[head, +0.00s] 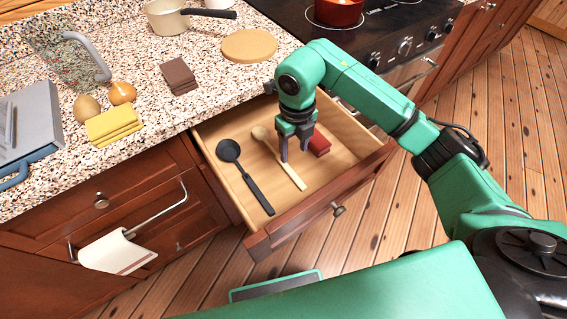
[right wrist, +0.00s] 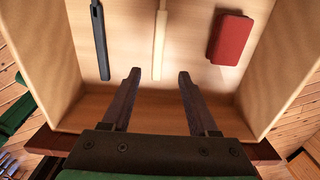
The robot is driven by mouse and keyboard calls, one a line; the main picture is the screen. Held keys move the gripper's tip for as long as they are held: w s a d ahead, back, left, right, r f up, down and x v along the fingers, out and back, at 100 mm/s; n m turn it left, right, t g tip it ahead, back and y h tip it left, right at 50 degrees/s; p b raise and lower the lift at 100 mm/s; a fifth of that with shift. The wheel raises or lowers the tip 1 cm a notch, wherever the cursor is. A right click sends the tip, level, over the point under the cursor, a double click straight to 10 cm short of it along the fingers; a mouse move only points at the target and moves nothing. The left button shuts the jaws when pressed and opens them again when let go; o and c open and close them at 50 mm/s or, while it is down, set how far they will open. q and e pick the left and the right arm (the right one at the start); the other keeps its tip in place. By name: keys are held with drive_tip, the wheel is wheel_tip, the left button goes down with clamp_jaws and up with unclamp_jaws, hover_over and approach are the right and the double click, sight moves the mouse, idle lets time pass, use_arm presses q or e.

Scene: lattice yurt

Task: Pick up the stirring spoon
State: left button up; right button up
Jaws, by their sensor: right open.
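A wooden spoon (head: 289,174), the likely stirring spoon, lies in the open drawer (head: 339,175) with its round head toward the back. Its pale handle (right wrist: 160,42) also shows in the right wrist view, running straight ahead between the lines of my fingers. My right gripper (head: 294,153) is open and empty above the drawer, over the spoon's handle. In the right wrist view its two fingertips (right wrist: 157,78) stand apart, with the handle's end just beyond them. My left gripper is not in view.
A black ladle (head: 257,192) lies left of the spoon, and a red block (head: 319,145) lies right of it. The drawer's front wall is close below my gripper. The counter above holds a cutting board (head: 249,46), brown slabs (head: 178,76) and yellow cloths (head: 113,124).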

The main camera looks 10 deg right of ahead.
sight(292, 172)
drive_tip(key=f+p, duration=0.1)
drive_tip(key=f, duration=0.3)
drive_tip(key=f+p, duration=0.1)
drive_tip(key=f, duration=0.4)
drive_tip(key=shift+s+a, duration=0.1)
drive_tip(key=shift+a, duration=0.1)
drive_tip(key=shift+f, duration=0.35)
clamp_jaws()
